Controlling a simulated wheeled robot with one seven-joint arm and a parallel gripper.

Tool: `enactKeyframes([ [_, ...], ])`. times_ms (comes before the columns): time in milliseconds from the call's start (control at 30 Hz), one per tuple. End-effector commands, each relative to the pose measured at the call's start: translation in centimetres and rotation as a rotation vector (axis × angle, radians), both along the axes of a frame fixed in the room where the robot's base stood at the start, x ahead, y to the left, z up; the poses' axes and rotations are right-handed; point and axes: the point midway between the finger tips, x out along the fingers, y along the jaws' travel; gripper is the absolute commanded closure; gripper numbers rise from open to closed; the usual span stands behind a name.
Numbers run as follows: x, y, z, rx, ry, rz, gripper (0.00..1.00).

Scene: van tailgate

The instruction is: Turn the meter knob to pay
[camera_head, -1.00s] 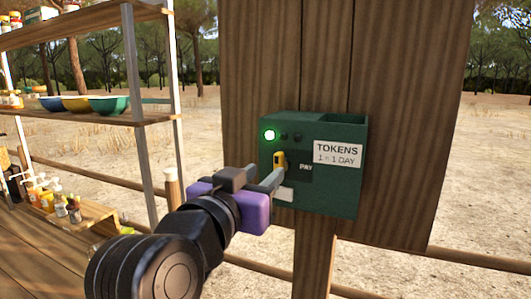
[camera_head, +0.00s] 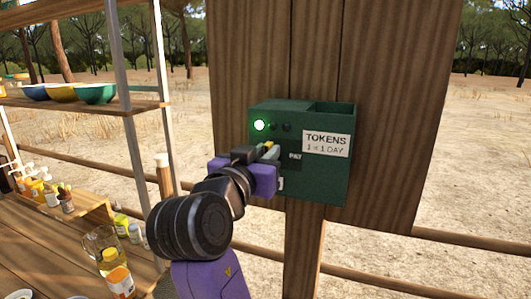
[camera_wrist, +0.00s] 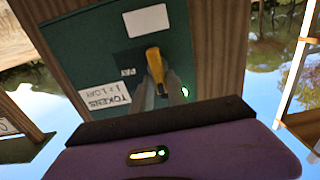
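The green meter box (camera_head: 318,185) is fixed to a wooden board, with a "TOKENS" label and a small dark "PAY" plate. A green light (camera_head: 259,125) glows on its upper left. The yellow knob (camera_wrist: 154,62) sits beside the PAY plate in the wrist view. In the head view only a bit of the knob (camera_head: 269,145) shows past my gripper (camera_head: 267,151). In the wrist view the grey fingers of my gripper (camera_wrist: 160,94) lie on both sides of the knob, close against it, and look shut on it.
Wooden shelves at the left carry bowls (camera_head: 96,94) and bottles (camera_head: 50,196). A clear jug (camera_head: 103,246) and more bottles stand on the wooden counter at the lower left. A wooden rail runs behind the post. The space right of the box is clear.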

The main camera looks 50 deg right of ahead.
Motion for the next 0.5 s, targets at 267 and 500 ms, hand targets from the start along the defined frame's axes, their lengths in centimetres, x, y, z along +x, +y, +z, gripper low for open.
enactKeyframes([
  [267,0.00,0.03,0.02,0.000,-0.001,0.000,1.00],
  [500,-0.06,0.04,-0.19,0.014,-0.041,0.001,1.00],
])
